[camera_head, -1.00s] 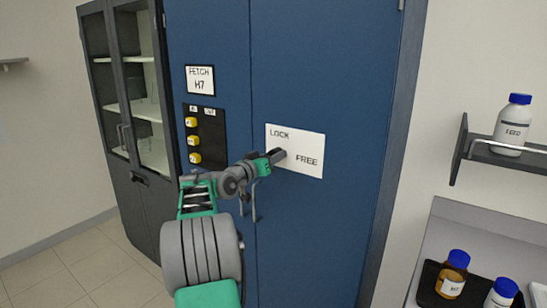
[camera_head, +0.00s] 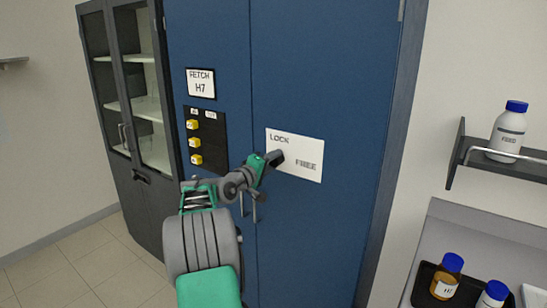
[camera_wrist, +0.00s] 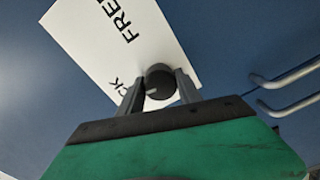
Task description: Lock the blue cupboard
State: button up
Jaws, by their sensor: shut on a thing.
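The blue cupboard (camera_head: 320,60) stands ahead with both doors closed. A white plate (camera_head: 308,148) marked LOCK on the left and FREE on the right is on its right door. My gripper (camera_head: 276,157) is at this plate, below the word LOCK. In the wrist view, my gripper (camera_wrist: 160,84) has its two fingers on either side of a dark round knob (camera_wrist: 159,76) and is shut on it. A small pale mark shows low on the knob; I cannot tell which word it points to. In the head view, my gripper hides the knob.
Two bar handles (camera_head: 254,208) hang below my gripper, partly behind my arm. A black panel with yellow knobs (camera_head: 194,142) is on the left door. A glass-fronted cabinet (camera_head: 135,90) stands left. A shelf (camera_head: 456,155) with a bottle (camera_head: 508,130) is at right.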

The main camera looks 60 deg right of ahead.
jog(key=shift+n+p, duration=0.55)
jog(key=shift+n, duration=0.55)
jog(key=o, duration=1.4)
jog(key=shift+c, duration=0.2)
jog(key=w+a+b, duration=0.1)
jog(key=a+b, duration=0.1)
jog(key=a, duration=0.5)
jog(key=shift+w+a, duration=0.15)
jog(key=shift+a, duration=0.2)
